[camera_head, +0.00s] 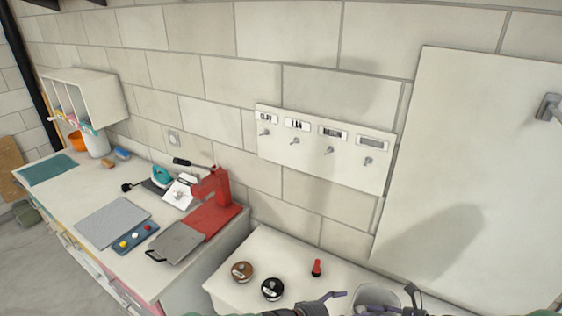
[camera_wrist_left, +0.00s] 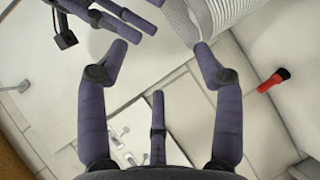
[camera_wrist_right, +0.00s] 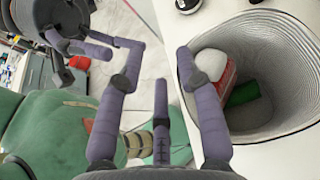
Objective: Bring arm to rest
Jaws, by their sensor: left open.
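My left gripper (camera_wrist_left: 162,52) is open and empty, with its purple fingers spread in the left wrist view. In the head view only part of it (camera_head: 334,297) shows at the bottom edge. My right gripper (camera_wrist_right: 158,50) is open, with nothing between its fingertips in the right wrist view. Its fingers also show at the upper left of the left wrist view (camera_wrist_left: 108,18). A ribbed bin (camera_wrist_right: 287,25) stands beside my right gripper, holding a white round item (camera_wrist_right: 211,64), a red item and a green item (camera_wrist_right: 243,94). Most of both arms is hidden in the head view.
The white counter (camera_head: 262,252) carries a brown-topped round item (camera_head: 242,271), a black one (camera_head: 272,289) and a red-and-black item (camera_head: 316,267). A hook board (camera_head: 325,148) hangs above. A cluttered workbench (camera_head: 75,190) with a red stand (camera_head: 212,188) is at left.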

